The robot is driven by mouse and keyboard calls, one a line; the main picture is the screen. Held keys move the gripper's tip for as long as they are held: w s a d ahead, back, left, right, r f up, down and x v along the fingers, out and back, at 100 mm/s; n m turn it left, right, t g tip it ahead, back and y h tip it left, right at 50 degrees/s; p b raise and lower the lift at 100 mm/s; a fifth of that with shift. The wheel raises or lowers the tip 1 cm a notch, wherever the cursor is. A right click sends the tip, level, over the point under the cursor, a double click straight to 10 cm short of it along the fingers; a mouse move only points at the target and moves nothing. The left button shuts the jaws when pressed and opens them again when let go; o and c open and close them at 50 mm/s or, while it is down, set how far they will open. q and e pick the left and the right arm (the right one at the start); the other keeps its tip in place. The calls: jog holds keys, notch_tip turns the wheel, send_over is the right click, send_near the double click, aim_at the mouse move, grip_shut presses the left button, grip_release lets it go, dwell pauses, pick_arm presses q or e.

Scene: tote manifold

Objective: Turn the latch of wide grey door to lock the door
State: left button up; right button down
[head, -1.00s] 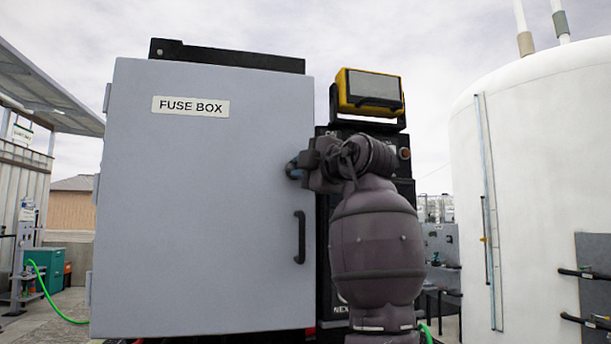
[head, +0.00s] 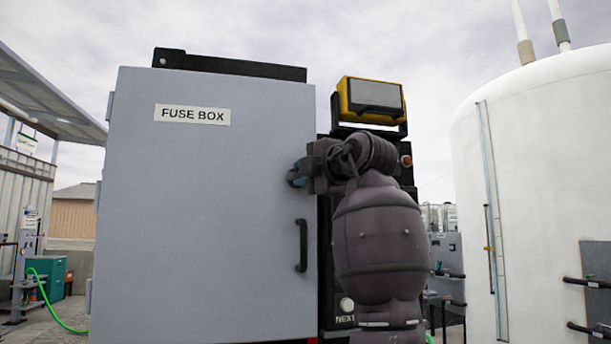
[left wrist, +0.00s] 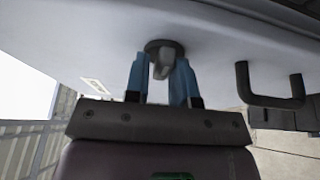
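The wide grey door (head: 210,230) of the fuse box is closed or nearly so and fills the left half of the head view. My left gripper (head: 296,174) is at the door's right edge, above the handle. In the left wrist view its two blue fingers (left wrist: 160,82) stand apart on either side of the latch, with a small gap at the left finger. Contact at the right finger is unclear. My right gripper is not in view.
A black handle (head: 301,245) sticks out of the door below the latch. A yellow-framed device (head: 371,98) sits on the black unit right of the door. A large white tank (head: 540,190) stands at the far right.

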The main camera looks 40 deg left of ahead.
pick_arm(q)
jog(key=o, duration=0.3)
jog(key=shift+a, duration=0.1)
jog(key=shift+f, duration=0.1)
jog(key=v, duration=1)
jog(key=shift+s+d, duration=0.15)
jog(key=shift+d, duration=0.25)
